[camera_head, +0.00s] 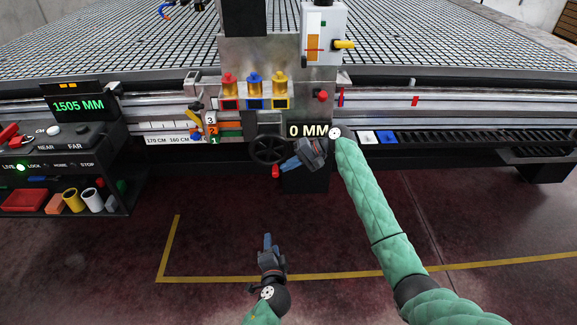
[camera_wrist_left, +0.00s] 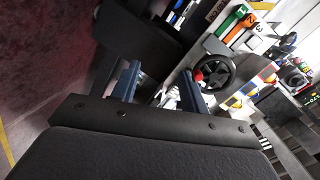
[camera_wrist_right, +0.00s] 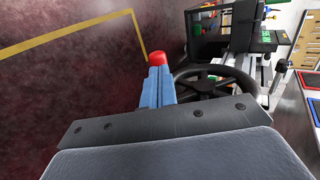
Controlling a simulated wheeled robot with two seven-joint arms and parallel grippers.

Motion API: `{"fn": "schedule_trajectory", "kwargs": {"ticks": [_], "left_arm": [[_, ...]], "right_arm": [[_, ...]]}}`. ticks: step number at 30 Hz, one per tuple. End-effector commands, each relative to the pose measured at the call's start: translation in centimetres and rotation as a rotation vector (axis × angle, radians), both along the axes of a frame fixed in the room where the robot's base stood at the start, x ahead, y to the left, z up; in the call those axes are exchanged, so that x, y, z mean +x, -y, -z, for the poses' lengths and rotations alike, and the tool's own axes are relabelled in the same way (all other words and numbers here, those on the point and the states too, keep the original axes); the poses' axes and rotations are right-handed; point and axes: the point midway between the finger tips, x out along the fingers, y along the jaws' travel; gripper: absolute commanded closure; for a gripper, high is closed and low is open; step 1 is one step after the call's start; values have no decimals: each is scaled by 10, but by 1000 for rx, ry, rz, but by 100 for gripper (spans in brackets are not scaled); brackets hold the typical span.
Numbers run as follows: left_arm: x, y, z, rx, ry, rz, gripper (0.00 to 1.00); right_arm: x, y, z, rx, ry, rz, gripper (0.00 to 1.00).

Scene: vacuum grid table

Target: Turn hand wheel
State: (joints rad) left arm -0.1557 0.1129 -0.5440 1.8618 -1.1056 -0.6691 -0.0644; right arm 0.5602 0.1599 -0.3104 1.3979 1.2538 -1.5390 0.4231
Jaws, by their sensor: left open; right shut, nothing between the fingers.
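The black spoked hand wheel (camera_head: 268,149) is on the front of the machine, with a red handle (camera_head: 275,171) at its lower rim. My right gripper (camera_head: 287,166) is shut and empty, just right of the wheel. In the right wrist view the red handle (camera_wrist_right: 157,58) shows just past its fingertips (camera_wrist_right: 158,72), with the wheel (camera_wrist_right: 212,83) beside them; I cannot tell whether they touch. My left gripper (camera_head: 268,240) is open and empty, well below the wheel. In the left wrist view the wheel (camera_wrist_left: 215,73) lies beyond its right finger.
A "0 MM" display (camera_head: 307,130) sits right of the wheel. Red, blue and yellow fixtures (camera_head: 254,92) stand above it. A control console (camera_head: 60,150) with a "1505 MM" screen (camera_head: 79,106) stands at left. The floor around my left gripper is clear.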

Motion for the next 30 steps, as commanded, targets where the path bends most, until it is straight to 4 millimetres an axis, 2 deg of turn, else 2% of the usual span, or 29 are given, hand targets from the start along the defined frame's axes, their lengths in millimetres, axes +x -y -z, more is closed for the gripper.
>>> {"fn": "schedule_trajectory", "kwargs": {"ticks": [1,11,17,21,25,30], "left_arm": [[-15,-4,16,-1,-29,-7,55],[-110,-29,111,-83,-246,-61,55],[-178,-44,168,-206,-409,-108,55],[-231,-52,205,-341,-534,-153,55],[-271,-56,231,-491,-634,-204,55],[-292,-56,246,-695,-712,-257,55]], "right_arm": [[0,0,0,0,0,0,100],[0,0,0,0,0,0,100],[0,0,0,0,0,0,100],[0,0,0,0,0,0,100],[0,0,0,0,0,0,100],[0,0,0,0,0,0,100]]}}
